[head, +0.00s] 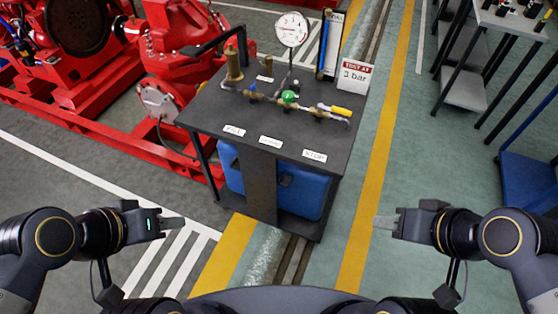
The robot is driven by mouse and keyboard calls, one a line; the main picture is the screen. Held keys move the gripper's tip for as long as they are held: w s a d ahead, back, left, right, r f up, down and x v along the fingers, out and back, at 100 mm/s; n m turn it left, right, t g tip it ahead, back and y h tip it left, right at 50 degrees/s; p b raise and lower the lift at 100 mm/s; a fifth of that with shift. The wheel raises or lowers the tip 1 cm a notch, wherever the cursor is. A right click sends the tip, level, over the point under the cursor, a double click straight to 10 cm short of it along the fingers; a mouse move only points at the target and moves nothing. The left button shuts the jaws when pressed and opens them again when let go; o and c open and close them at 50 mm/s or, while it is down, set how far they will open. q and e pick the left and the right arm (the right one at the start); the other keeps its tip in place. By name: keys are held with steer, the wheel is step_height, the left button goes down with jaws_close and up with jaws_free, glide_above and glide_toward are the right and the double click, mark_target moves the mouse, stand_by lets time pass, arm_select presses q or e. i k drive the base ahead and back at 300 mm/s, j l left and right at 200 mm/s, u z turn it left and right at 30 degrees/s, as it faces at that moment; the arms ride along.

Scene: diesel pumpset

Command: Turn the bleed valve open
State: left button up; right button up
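A pipe line with several valve fittings runs across a dark table (215,108) in the head view. A green round knob (289,97) sits in the middle of the pipe. A yellow lever handle (341,111) is at the right end, lying roughly along the pipe. I cannot tell for sure which one is the bleed valve. My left gripper (178,225) and my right gripper (381,222) are both in front of the table, well apart from the valves, seen edge-on. I see nothing held in either.
A round gauge (292,29), a brass cylinder with a black lever (233,62) and a "3 bar" sign (355,77) stand on the table. White labels (270,142) line its front. A blue tank (290,190) is below.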

mark_target(288, 96)
steer(key=i+j+u, duration=0.3)
steer(key=i+j, duration=0.45)
steer(key=j, duration=0.15)
